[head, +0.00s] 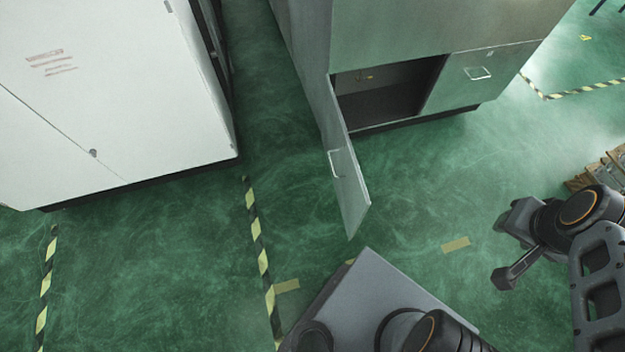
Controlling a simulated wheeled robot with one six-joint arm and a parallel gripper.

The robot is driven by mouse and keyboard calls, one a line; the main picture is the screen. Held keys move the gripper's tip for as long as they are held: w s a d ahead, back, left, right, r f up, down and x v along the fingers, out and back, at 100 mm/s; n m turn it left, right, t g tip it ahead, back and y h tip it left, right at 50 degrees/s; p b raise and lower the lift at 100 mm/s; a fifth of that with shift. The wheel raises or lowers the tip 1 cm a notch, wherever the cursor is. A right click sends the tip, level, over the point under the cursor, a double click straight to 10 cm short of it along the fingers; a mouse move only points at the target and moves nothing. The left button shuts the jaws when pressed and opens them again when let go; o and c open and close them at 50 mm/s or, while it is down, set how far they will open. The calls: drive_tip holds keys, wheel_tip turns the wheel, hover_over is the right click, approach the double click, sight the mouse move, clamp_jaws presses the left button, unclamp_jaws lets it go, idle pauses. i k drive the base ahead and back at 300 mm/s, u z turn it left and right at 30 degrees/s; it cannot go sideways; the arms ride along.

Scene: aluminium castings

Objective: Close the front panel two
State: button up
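A grey metal cabinet (430,28) stands at the top centre-right in the head view. Its left front panel (349,185) stands swung wide open toward me, with a small handle on it, and the dark inside of the cabinet (385,100) shows. The right front panel (465,80), also with a handle, is shut. No label tells which panel is number two. My gripper (502,248) is at the right, to the right of the open panel and well apart from it. Its two fingers are spread, with nothing between them.
A large white cabinet (110,85) stands at the left, with a floor gap between it and the grey one. Yellow-black tape (257,235) marks the green floor. A wooden pallet or crate (603,170) is at the right edge. The floor between my gripper and the open panel is clear.

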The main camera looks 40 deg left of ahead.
sight(354, 201)
drive_tip(key=z, duration=0.05)
drive_tip(key=k, duration=0.2)
drive_tip(key=u, duration=1.4)
drive_tip(key=i, duration=0.5)
drive_tip(key=z, duration=0.05)
drive_tip(key=k, duration=1.1)
drive_tip(key=u, duration=1)
drive_tip(key=i, duration=0.95)
drive_tip(key=u, duration=0.15)
